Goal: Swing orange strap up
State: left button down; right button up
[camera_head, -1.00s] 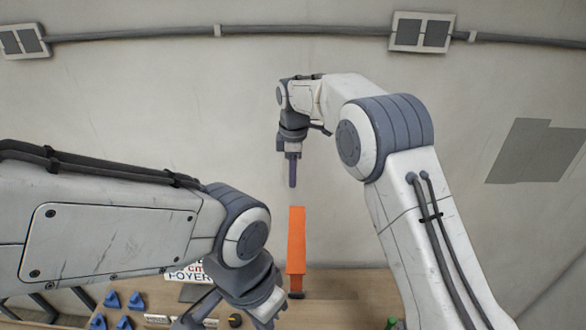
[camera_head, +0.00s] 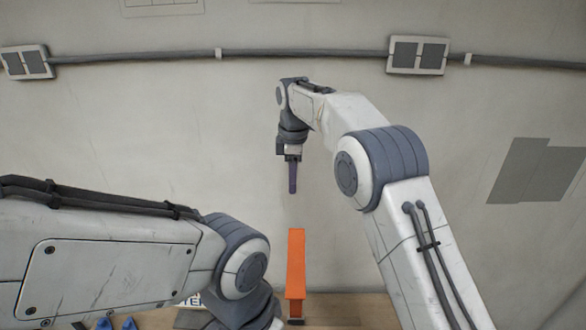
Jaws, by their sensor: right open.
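The orange strap (camera_head: 296,263) stands upright in the lower middle of the head view, its foot at a dark piece on the wooden surface. My right gripper (camera_head: 292,190) points down above the top of the strap in the picture, in front of the wall. It is open and apart from the strap, with a gap between them. I see its fingers nearly edge-on. My left arm comes in from the left, and its gripper is below the picture's edge.
A wooden table (camera_head: 345,311) shows along the bottom. Blue pieces (camera_head: 128,323) and a partly hidden white sign (camera_head: 189,301) lie at the lower left. A conduit with a grey double box (camera_head: 419,56) crosses the wall high above. The wall around the strap is bare.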

notch_tip(320, 180, up, 6)
jog(key=shift+s+r, duration=0.25)
jog(key=shift+s, duration=0.15)
jog(key=shift+d, duration=0.1)
